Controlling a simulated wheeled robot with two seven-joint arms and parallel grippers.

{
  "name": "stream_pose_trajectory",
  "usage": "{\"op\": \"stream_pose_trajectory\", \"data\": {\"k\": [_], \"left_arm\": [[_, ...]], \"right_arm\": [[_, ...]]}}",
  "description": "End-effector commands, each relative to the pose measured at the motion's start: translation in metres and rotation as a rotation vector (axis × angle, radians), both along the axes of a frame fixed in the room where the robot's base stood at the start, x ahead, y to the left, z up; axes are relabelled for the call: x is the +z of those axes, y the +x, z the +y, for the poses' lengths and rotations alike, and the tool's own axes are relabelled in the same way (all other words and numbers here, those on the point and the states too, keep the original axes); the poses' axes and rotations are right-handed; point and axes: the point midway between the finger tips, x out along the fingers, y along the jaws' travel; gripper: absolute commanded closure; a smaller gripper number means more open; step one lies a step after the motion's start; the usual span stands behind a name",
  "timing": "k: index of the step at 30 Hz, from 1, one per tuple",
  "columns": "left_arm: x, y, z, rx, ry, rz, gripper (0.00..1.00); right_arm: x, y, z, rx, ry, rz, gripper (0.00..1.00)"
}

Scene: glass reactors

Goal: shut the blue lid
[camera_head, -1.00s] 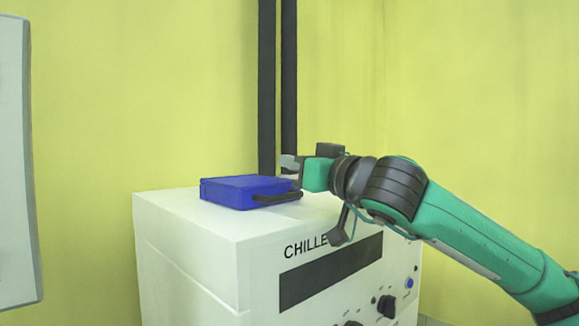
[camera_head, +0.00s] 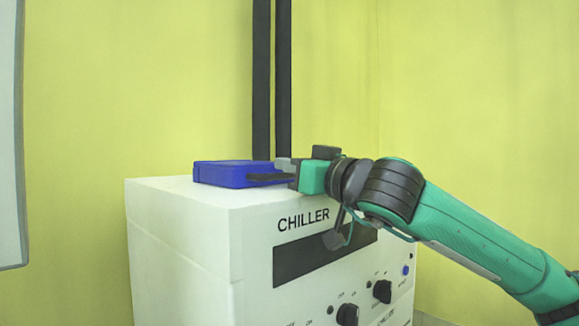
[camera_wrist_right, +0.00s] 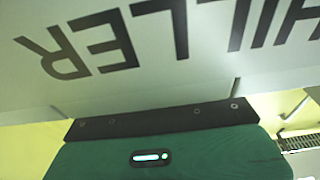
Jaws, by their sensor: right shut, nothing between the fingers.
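In the right wrist view my green gripper body (camera_wrist_right: 165,150) is in front of the chiller's lettered face (camera_wrist_right: 150,50), and the lid does not show. My left gripper is not in view.
The chiller's front carries a dark display (camera_head: 310,262) and knobs (camera_head: 382,291) below my arm. Two dark vertical posts (camera_head: 272,80) stand behind the lid. A pale panel (camera_head: 10,150) is at the far left. The space above the lid is free.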

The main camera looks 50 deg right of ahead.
Motion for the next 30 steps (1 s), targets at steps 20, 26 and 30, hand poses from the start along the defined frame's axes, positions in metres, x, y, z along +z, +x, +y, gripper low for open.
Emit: {"op": "stream_pose_trajectory", "data": {"k": [20,26,30], "left_arm": [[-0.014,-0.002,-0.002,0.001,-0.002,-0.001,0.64],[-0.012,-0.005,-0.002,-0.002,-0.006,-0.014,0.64],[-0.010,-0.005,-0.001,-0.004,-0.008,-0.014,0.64]], "right_arm": [[-0.009,-0.054,0.003,-0.003,-0.002,-0.003,1.00],[-0.011,-0.081,0.004,-0.003,-0.003,-0.003,1.00],[-0.013,-0.100,0.005,-0.003,-0.002,-0.003,1.00]]}}
